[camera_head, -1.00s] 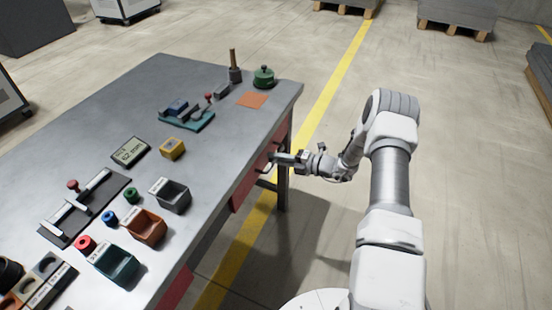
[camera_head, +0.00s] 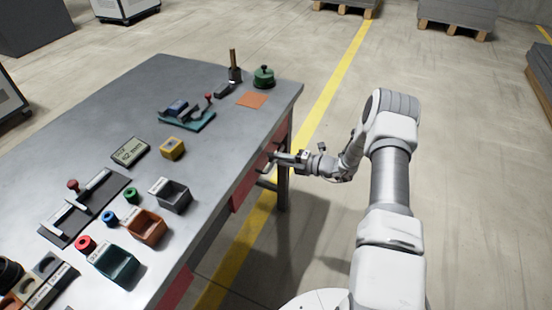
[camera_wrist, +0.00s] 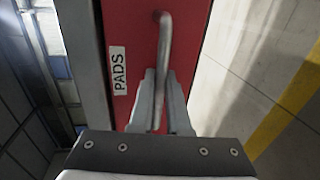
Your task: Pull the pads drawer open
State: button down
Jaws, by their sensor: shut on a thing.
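The pads drawer (camera_wrist: 135,45) has a red front with a white "PADS" label (camera_wrist: 118,70) in the wrist view. Its grey bar handle (camera_wrist: 165,45) runs between my fingertips. My gripper (camera_wrist: 160,90) is shut on the handle. In the head view my gripper (camera_head: 280,158) is at the table's right side, near the far right corner. The red drawer front shows there (camera_head: 283,132), partly hidden by my gripper. I see no clear gap showing the drawer pulled out.
The grey table (camera_head: 90,120) holds a green lidded pot (camera_head: 263,77), an orange pad (camera_head: 252,100), a yellow block (camera_head: 172,149) and several bins. Another red drawer front (camera_head: 242,190) is nearer along the same side.

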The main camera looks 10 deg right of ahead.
dwell(0.4)
jog(key=f+v, duration=0.2)
jog(key=v, duration=0.9)
jog(key=f+v, duration=0.2)
jog(key=v, duration=0.9)
jog(key=shift+s+d+f, duration=0.3)
jog(key=shift+s+d, duration=0.1)
jog(key=shift+d, duration=0.2)
jog(key=c, duration=0.9)
grip_release()
jog(key=v, duration=1.7)
jog(key=shift+s+d, duration=0.15)
jog(key=shift+d, duration=0.05)
